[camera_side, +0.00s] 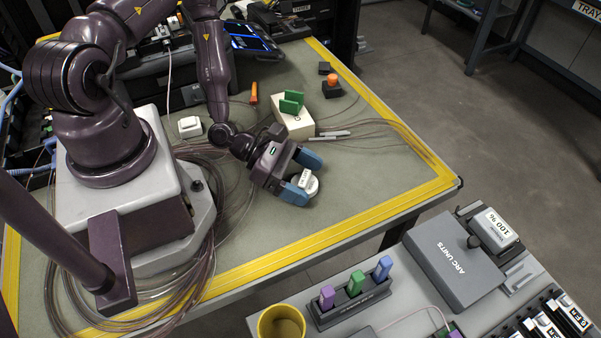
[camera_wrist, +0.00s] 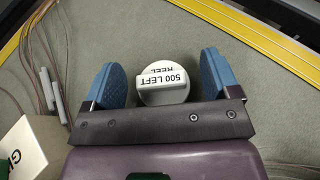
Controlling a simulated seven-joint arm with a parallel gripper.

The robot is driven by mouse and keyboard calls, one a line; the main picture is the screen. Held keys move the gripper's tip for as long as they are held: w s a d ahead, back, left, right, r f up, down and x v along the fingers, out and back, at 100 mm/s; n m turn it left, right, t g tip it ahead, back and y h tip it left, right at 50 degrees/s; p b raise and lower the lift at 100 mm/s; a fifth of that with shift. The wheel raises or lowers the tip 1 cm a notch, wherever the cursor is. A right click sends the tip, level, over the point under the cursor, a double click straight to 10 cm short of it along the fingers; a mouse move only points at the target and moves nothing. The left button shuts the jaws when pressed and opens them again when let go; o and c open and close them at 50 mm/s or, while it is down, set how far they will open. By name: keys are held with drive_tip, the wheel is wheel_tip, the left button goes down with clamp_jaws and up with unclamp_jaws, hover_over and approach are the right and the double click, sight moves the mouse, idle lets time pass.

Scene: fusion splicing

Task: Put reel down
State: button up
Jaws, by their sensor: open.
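The reel (camera_side: 308,184) is a small white round piece on the grey-green work mat. In the wrist view the reel (camera_wrist: 163,83) carries a label reading "500 LEFT REEL", seen upside down. My gripper (camera_side: 302,180) has two blue fingertips and is low over the mat. In the wrist view my gripper (camera_wrist: 163,85) is open, with one finger on each side of the reel. A gap shows between the reel and each finger, narrower on the left. The underside of the reel is hidden, so its contact with the mat cannot be seen directly.
A cream block with a green holder (camera_side: 291,108) stands behind my gripper. Thin grey sleeves (camera_side: 333,134) and loose clear cables lie beside it. Yellow tape (camera_side: 300,252) marks the table edge. A side bench holds a yellow cup (camera_side: 281,322) and an "ARC UNITS" case (camera_side: 455,258).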

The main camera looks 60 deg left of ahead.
drive_tip(key=shift+r, duration=0.2)
drive_tip(key=v, duration=1.2)
drive_tip(key=shift+w+a+f+m, duration=0.1)
drive_tip(key=shift+a+m, duration=0.1)
drive_tip(key=shift+m, duration=0.1)
drive_tip(key=a+m+y, duration=0.1)
drive_tip(key=w+a+m+g, duration=0.1)
drive_tip(key=a+m+g+y, duration=0.1)
drive_tip(key=shift+w+f+m+y, duration=0.2)
drive_tip(key=shift+f+m+y, duration=0.05)
drive_tip(key=shift+m+y, duration=0.05)
drive_tip(key=w+a+r+m+y, duration=0.1)
drive_tip(key=a, duration=0.1)
drive_tip(key=w+a+m+g+y, duration=0.1)
drive_tip(key=m, duration=0.1)
drive_tip(key=w+a+r+m+y, duration=0.1)
drive_tip(key=a+m+y, duration=0.1)
drive_tip(key=shift+a+r+g, duration=0.3)
drive_tip(key=shift+g, duration=0.1)
drive_tip(key=w+a+r+m+y, duration=0.25)
drive_tip(key=r+m+y, duration=0.45)
drive_tip(key=r, duration=0.7)
drive_tip(key=s+d+r+m+h, duration=0.4)
drive_tip(key=s+d+r+m, duration=0.4)
drive_tip(key=d+r, duration=0.5)
drive_tip(key=m, duration=0.2)
drive_tip(key=shift+d+r+m, duration=0.25)
drive_tip(key=shift+r+m, duration=0.05)
drive_tip(key=shift+m, duration=0.1)
